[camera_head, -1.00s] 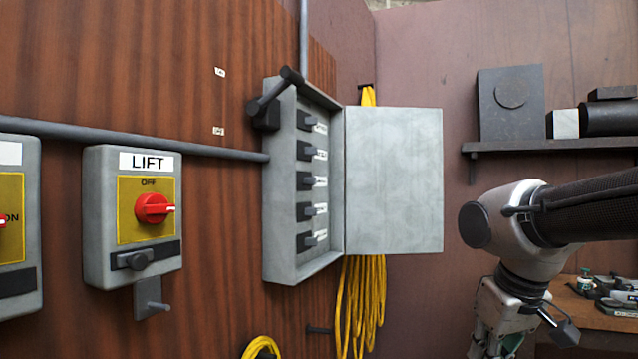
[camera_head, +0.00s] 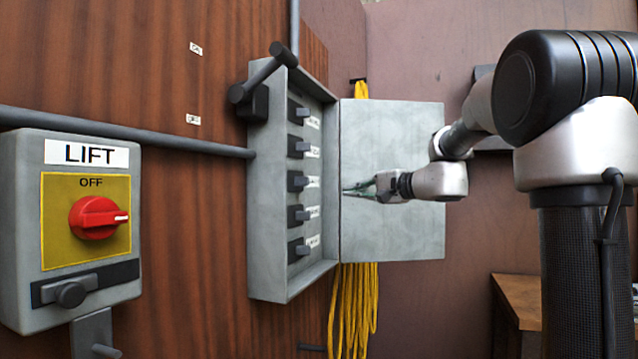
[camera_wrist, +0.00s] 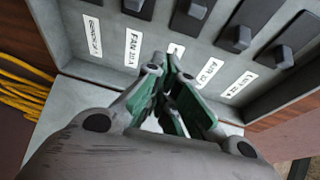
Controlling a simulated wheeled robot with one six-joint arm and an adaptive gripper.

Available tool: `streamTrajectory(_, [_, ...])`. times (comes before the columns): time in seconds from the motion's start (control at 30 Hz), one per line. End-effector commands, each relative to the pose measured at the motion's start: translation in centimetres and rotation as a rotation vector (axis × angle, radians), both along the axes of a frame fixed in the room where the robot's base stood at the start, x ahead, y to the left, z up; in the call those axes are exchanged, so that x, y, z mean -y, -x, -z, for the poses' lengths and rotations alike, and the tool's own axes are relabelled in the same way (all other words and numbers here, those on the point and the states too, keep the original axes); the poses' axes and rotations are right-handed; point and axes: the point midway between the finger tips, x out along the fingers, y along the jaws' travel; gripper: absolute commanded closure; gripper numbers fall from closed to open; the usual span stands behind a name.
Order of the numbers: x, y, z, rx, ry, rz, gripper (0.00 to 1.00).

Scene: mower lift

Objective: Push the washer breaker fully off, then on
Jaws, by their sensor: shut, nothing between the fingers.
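The grey breaker box (camera_head: 265,275) is on the wooden wall with its door (camera_head: 400,225) swung open to the right. Inside is a vertical row of several dark breaker switches (camera_head: 297,181), each with a white label (camera_head: 313,182) to its right. My gripper (camera_head: 350,190) is shut and empty, in front of the open door and right of the middle labels. In the wrist view its green-sided fingers (camera_wrist: 168,75) point toward the middle label, apart from the switches (camera_wrist: 237,38).
A lever handle (camera_head: 262,75) sticks out at the box's upper left. A LIFT switch box (camera_head: 65,225) with a red knob (camera_head: 97,217) is at left. Yellow cable (camera_head: 352,310) hangs below the box. A wooden bench (camera_head: 520,300) is at lower right.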

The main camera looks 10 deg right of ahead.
Motion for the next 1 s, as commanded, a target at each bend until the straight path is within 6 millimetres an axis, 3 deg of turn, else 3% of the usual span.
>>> streamTrajectory(0.03, [-0.2,-0.2,-1.2,0.026,-0.025,0.004,1.00])
streamTrajectory(0.13, [-0.4,-0.5,-2.4,0.053,-0.061,0.011,1.00])
streamTrajectory(0.6, [-0.8,-0.9,-2.4,0.061,-0.056,0.010,1.00])
streamTrajectory(0.77, [-2.1,-2.7,-2.4,0.061,-0.056,0.007,1.00])
streamTrajectory(1.0, [-5.1,-7.0,-2.3,0.060,-0.057,0.007,1.00])
